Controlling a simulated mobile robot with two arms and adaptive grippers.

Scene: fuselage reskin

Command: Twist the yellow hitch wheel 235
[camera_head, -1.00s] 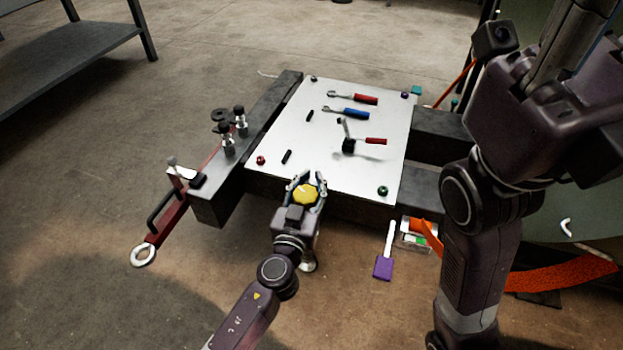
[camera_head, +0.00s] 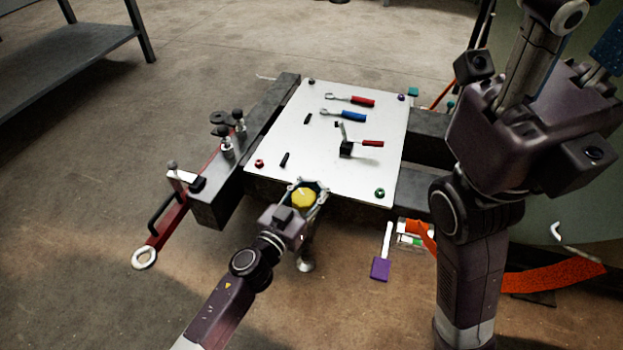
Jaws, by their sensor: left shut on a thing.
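The yellow hitch wheel (camera_head: 303,199) is a small round knob at the front edge of the white panel. My left gripper (camera_head: 307,191) comes from below and is shut on the wheel, with a finger on each side of it. A metal post with a round foot (camera_head: 305,263) shows below the wheel. My right arm (camera_head: 500,150) stands at the right of the view; its gripper's fingers are not clearly seen.
The white panel (camera_head: 350,172) carries a red-handled tool (camera_head: 362,101), a blue-handled tool (camera_head: 350,116) and a red-handled clamp (camera_head: 371,143). A red hitch bar with a ring (camera_head: 145,258) lies left. A purple-ended tool (camera_head: 380,268) and orange strap (camera_head: 555,279) are at right.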

